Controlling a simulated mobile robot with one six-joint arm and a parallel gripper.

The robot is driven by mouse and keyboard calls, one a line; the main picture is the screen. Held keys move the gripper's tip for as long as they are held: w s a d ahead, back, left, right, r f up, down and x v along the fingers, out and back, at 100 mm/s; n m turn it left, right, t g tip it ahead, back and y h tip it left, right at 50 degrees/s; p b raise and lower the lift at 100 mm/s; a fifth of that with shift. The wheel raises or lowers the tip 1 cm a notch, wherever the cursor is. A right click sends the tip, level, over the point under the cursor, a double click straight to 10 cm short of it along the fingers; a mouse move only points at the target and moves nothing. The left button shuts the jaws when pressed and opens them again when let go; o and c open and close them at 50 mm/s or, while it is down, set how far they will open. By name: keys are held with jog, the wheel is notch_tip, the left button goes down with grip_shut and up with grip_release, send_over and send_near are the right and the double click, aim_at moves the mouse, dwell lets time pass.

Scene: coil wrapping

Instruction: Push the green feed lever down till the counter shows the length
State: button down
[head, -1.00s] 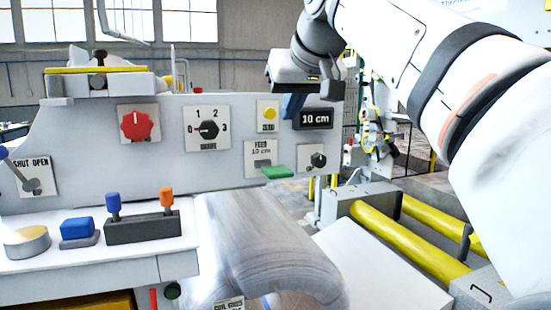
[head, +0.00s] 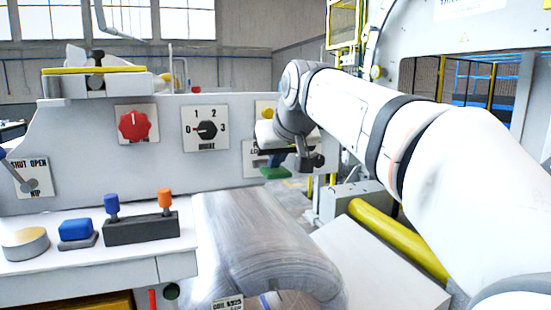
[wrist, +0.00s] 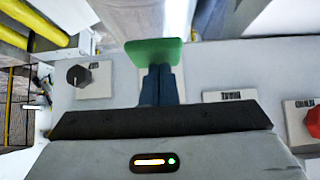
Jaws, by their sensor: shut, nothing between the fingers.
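The green feed lever (head: 275,173) sticks out from the feed plate (head: 249,160) on the grey machine panel. The lever also shows in the wrist view (wrist: 154,50). My gripper (head: 278,160) is just above the lever in the head view. In the wrist view, my two blue fingers (wrist: 161,72) are shut together and empty, with their tips over the lever's near edge. I cannot tell whether they touch it. The length counter is hidden behind my arm, so its number cannot be read.
A red knob (head: 134,125) and the brake dial (head: 206,129), its pointer toward 0, are on the panel. The yellow zero button (head: 266,109) is partly covered. A wrapped coil (head: 255,235) lies below the lever. A yellow roller (head: 400,240) is at right.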

jog(key=f+b, duration=0.1)
jog(key=b, duration=0.1)
jog(key=f+t+b, duration=0.1)
jog(key=b, duration=0.1)
jog(key=shift+s+d, duration=0.1)
jog(key=shift+s, duration=0.1)
jog(key=shift+s+d+f+t+y+b, duration=0.15)
jog(key=shift+f+t+b, duration=0.45)
jog(key=shift+b, duration=1.3)
jog(key=shift+s+a+f+t+y+b, duration=0.1)
jog(key=shift+f+t+y+b, duration=0.2)
jog(key=shift+f+b, duration=1.1)
jog(key=shift+s+d+f+t+y+b, duration=0.15)
jog(key=shift+t+b, duration=0.35)
jog(key=shift+b, duration=1.9)
jog(key=shift+w+a+f, duration=0.1)
jog(key=shift+w, duration=0.05)
